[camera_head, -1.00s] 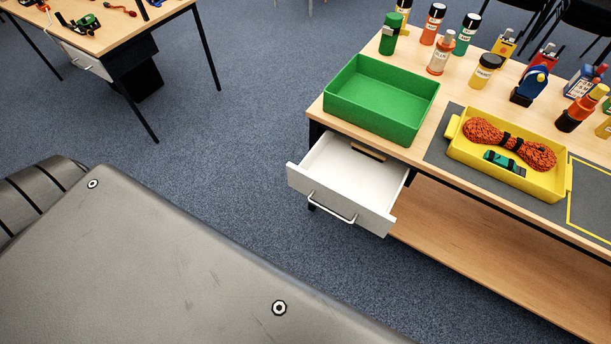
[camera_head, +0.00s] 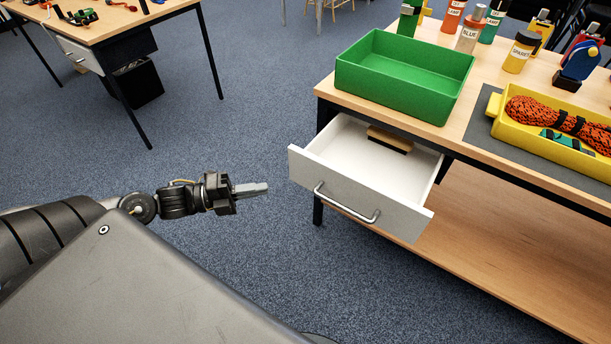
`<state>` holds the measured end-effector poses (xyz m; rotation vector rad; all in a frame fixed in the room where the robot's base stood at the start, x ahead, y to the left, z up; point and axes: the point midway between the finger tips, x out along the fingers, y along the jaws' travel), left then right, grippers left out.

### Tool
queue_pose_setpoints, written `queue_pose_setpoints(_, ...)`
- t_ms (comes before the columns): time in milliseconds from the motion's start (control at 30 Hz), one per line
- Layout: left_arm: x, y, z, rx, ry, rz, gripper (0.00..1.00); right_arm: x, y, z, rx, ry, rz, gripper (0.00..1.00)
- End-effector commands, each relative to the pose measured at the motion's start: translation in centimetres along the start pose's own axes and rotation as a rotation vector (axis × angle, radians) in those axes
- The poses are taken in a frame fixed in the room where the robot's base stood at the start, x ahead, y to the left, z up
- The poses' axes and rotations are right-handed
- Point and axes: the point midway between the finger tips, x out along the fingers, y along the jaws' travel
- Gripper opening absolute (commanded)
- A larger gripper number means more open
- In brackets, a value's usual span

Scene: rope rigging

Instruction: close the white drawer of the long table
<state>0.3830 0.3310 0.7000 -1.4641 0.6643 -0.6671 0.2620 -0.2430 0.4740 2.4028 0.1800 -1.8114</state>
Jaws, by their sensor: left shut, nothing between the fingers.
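The white drawer (camera_head: 350,199) of the long table (camera_head: 470,120) stands pulled out below the tabletop's left end. Its front has a silver bar handle (camera_head: 345,204) and faces toward me. A wooden block with a dark underside (camera_head: 390,140) lies inside it near the back. My left gripper (camera_head: 266,188) is in the air to the left of the drawer front, apart from it. Its fingers are shut with nothing between them and point right, toward the drawer. My right gripper is not in view.
A green tray (camera_head: 400,88) sits on the tabletop above the drawer. A yellow tray (camera_head: 540,144) with an orange rope (camera_head: 560,118) stands to its right. A lower wooden shelf (camera_head: 490,235) runs under the table. Another table (camera_head: 110,25) is at the upper left. Floor between is clear.

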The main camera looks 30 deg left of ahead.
Motion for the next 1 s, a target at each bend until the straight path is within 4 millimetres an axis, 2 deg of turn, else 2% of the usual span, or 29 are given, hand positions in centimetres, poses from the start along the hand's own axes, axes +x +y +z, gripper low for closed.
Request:
queue_pose_setpoints(167,1.9,-0.1,0.1,0.001,-0.001,-0.005,0.0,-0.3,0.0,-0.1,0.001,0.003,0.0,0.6)
queue_pose_setpoints(600,10.3,-0.1,0.4,0.001,-0.004,-0.004,0.0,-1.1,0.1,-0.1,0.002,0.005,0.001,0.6)
queue_pose_setpoints(800,11.9,0.0,2.3,-0.001,-0.004,-0.001,0.0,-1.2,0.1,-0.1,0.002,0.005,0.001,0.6)
queue_pose_setpoints(1000,12.6,0.1,2.9,-0.002,-0.003,0.001,0.0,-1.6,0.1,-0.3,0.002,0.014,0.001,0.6)
